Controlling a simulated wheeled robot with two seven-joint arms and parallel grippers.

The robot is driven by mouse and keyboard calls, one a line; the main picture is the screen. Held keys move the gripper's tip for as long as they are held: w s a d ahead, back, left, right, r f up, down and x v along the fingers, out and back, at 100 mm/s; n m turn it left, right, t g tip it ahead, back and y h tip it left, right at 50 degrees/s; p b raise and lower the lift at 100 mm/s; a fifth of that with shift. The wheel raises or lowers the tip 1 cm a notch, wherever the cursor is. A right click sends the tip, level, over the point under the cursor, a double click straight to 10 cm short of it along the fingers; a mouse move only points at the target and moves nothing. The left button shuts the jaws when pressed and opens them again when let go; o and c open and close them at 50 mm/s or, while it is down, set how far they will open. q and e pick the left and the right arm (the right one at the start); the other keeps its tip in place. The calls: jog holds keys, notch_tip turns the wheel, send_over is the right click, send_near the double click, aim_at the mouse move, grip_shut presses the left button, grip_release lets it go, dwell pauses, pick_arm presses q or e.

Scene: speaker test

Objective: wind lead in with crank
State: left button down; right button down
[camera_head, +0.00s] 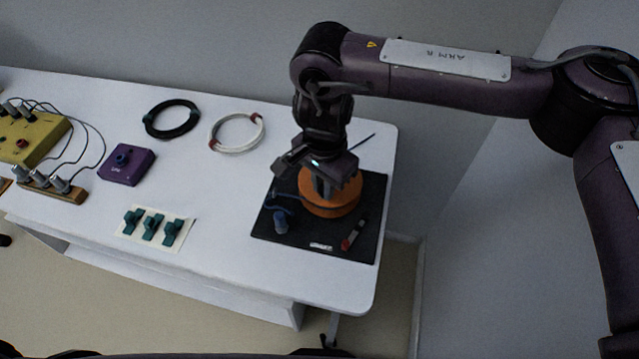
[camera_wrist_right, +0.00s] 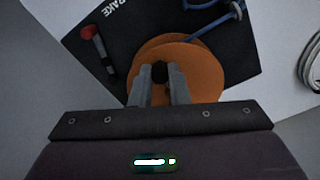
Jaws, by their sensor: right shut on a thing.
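An orange reel (camera_head: 345,203) stands on a black mat (camera_head: 300,238) at the right end of the table. In the wrist view the reel (camera_wrist_right: 205,68) shows a dark crank knob (camera_wrist_right: 160,72) between my fingertips. My right gripper (camera_head: 323,190) points down over the reel, and the wrist view shows it (camera_wrist_right: 160,84) shut on that knob. A blue lead (camera_head: 272,197) lies at the reel's left side, with a blue plug (camera_head: 281,222) on the mat. The lead (camera_wrist_right: 212,26) also runs from the reel in the wrist view. My left gripper is out of view.
A red-tipped brake lever (camera_head: 352,236) lies near the reel. Left of the mat are white (camera_head: 237,133) and black (camera_head: 171,119) cable coils, a purple box (camera_head: 127,164), teal clips (camera_head: 152,228) on a card, and a yellow box (camera_head: 35,138) with wires. Bare tabletop lies between.

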jog(key=shift+d+n, duration=0.2)
jog(key=shift+n, duration=0.3)
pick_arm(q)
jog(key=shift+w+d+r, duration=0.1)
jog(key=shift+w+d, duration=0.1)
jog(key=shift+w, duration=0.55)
pick_arm(e)
jog(key=c, duration=1.4)
grip_release()
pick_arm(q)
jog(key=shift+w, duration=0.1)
pick_arm(e)
jog(key=shift+r, duration=0.2)
notch_tip(320, 180, up, 6)
jog(key=shift+r, duration=0.75)
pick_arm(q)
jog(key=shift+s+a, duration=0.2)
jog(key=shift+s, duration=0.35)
